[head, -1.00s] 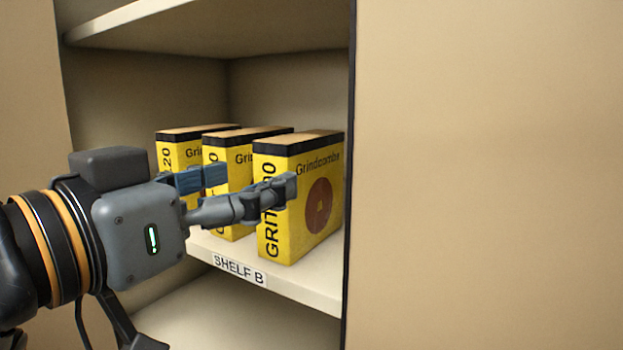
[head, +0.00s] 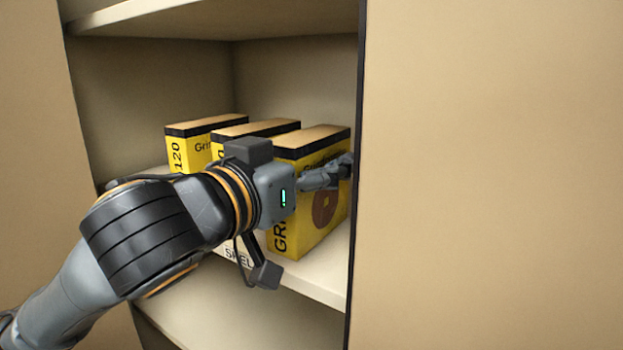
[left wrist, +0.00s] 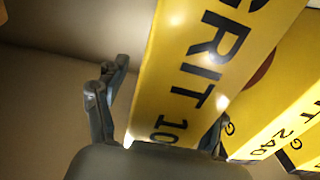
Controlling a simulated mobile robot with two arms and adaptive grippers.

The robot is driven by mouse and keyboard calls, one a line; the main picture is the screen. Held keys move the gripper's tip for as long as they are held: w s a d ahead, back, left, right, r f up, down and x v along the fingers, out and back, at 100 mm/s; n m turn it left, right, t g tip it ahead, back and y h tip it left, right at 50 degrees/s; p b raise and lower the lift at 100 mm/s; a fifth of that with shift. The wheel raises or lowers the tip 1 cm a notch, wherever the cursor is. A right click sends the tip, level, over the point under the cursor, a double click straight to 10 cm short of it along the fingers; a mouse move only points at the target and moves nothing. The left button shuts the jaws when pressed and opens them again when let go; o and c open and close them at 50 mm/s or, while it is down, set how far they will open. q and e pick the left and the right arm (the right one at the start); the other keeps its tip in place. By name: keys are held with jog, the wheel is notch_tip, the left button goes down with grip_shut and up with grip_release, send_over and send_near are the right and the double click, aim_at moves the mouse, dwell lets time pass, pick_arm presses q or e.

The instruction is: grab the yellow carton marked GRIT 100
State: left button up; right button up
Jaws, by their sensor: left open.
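The yellow carton marked GRIT 100 (head: 308,215) is the nearest, rightmost carton in the shelf row. It has a black band and a brown disc on its side, and most of its front is hidden by my left wrist. In the left wrist view its lettered front (left wrist: 195,75) fills the middle. My left gripper (head: 322,172) is open at this carton. In the head view one finger lies along its right face; the other is hidden. In the left wrist view a finger shows on each side of the carton, the left one with a visible gap.
A GRIT 240 carton (left wrist: 280,110) stands close beside it, partly hidden in the head view (head: 250,130). A carton marked 120 (head: 195,145) stands farther left. The shelf upright (head: 354,230) is close on the right; another shelf (head: 190,20) is above.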

pick_arm(q)
jog(key=shift+s+a, duration=0.1)
jog(key=c, duration=0.3)
grip_shut()
jog(key=shift+r, duration=0.1)
